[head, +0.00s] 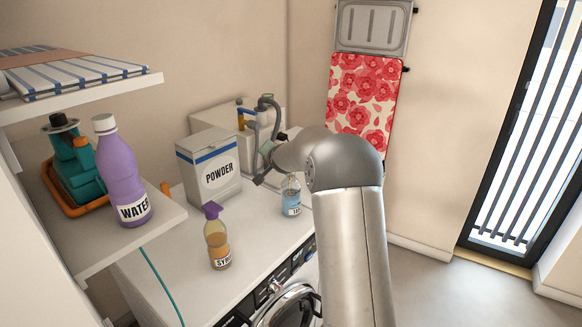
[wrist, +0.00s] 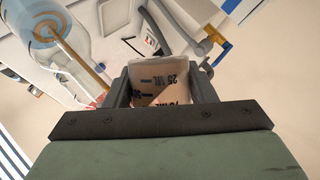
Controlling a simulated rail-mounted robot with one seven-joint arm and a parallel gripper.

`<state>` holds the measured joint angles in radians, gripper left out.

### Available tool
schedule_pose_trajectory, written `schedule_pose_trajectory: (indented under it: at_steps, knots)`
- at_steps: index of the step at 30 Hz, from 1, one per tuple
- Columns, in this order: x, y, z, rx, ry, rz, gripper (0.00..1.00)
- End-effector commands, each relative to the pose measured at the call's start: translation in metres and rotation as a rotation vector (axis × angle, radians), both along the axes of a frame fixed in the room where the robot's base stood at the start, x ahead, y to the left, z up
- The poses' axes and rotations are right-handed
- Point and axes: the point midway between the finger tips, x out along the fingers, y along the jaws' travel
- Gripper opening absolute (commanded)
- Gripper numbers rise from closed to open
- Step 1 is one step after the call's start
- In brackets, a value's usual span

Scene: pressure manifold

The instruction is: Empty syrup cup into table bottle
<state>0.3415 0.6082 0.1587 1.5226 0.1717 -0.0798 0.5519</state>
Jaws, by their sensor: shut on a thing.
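My gripper (wrist: 161,78) is shut on a small translucent measuring cup (wrist: 160,88) with dark "ML" markings and a brownish tint. A clear bottle with blue inside also shows at the upper left of the wrist view (wrist: 62,38), apart from the cup. The amber syrup bottle (head: 217,243) with a purple cap stands nearer the front.
A powder box (head: 208,170) stands left of the gripper, with a grey hose (head: 270,105) and a white box behind. A purple water bottle (head: 122,175) and an orange tray (head: 57,190) sit on the left shelf. The worktop (head: 175,235) has room around the syrup bottle.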

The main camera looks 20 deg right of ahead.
Motion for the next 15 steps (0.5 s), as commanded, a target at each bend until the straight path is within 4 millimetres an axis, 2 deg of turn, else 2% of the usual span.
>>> schedule_pose_trajectory:
  at_steps: [15]
  knots:
    - [-0.0001,-0.0019,0.0031,0.056,-0.011,-0.002,0.26]
